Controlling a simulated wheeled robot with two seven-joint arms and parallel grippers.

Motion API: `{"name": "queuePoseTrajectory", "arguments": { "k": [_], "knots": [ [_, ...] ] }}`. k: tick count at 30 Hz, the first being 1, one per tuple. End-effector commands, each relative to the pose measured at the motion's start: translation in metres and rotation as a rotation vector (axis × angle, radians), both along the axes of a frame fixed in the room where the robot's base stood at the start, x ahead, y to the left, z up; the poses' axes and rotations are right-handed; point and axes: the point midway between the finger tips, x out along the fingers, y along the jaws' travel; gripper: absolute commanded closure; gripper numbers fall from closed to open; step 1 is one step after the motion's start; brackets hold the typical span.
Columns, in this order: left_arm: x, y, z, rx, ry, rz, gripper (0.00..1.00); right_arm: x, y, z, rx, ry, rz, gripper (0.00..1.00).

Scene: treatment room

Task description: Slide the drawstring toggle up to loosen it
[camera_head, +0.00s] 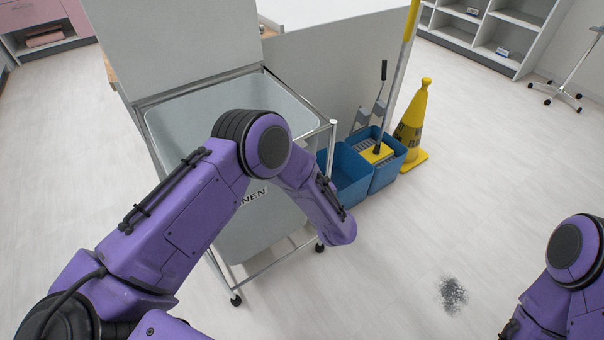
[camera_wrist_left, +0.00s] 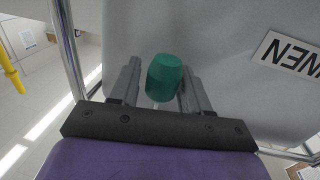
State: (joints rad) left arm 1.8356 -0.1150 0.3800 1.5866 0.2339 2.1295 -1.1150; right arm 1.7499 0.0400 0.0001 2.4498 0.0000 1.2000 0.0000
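A green toggle (camera_wrist_left: 164,78) shows in the left wrist view, in front of the grey linen bag (camera_wrist_left: 218,50). My left gripper (camera_wrist_left: 160,66) has one finger on each side of it. A narrow gap shows at the toggle's left side; the right finger looks very close, and I cannot tell whether it touches. In the head view, the bag (camera_head: 250,228) hangs in a metal-framed cart, and my left arm hides the toggle and left gripper. My right arm is at the lower right edge; its gripper is out of view.
The cart's metal frame (camera_head: 328,150) stands on casters around the bag. Blue mop buckets (camera_head: 352,180) and a yellow caution cone (camera_head: 413,122) stand right of it. A dark patch of debris (camera_head: 452,295) lies on the floor. The floor at the right is mostly clear.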

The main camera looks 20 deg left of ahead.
Motion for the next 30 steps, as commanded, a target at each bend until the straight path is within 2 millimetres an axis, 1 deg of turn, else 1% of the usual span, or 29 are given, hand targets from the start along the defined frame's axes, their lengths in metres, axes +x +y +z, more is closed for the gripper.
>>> {"name": "queuePoseTrajectory", "arguments": {
  "k": [8, 11, 14, 18, 21, 25, 30],
  "knots": [
    [-0.001, 0.0, 0.0, 0.0, 0.003, 0.001, 0.42, 0.0, 0.0, 0.0, 0.0, 0.0, 0.0, 0.57],
    [-0.004, -0.004, -0.001, 0.0, 0.004, -0.001, 0.42, 0.0, 0.0, 0.0, 0.0, 0.0, 0.0, 0.57],
    [-0.015, -0.017, -0.001, 0.001, 0.004, -0.004, 0.42, 0.0, 0.0, 0.0, 0.0, 0.0, 0.0, 0.57],
    [-0.039, -0.044, 0.0, 0.002, 0.002, -0.006, 0.42, 0.0, 0.0, 0.0, 0.0, 0.0, 0.0, 0.57],
    [-0.054, -0.06, 0.0, 0.002, 0.002, -0.005, 0.42, 0.0, 0.0, 0.0, 0.0, 0.0, 0.0, 0.57],
    [-0.067, -0.074, 0.0, 0.001, 0.001, -0.002, 0.42, 0.0, 0.0, 0.0, 0.0, 0.0, 0.0, 0.57],
    [-0.072, -0.079, 0.001, 0.001, 0.001, 0.0, 0.42, 0.0, 0.0, 0.0, 0.0, 0.0, 0.0, 0.57]
  ]
}}
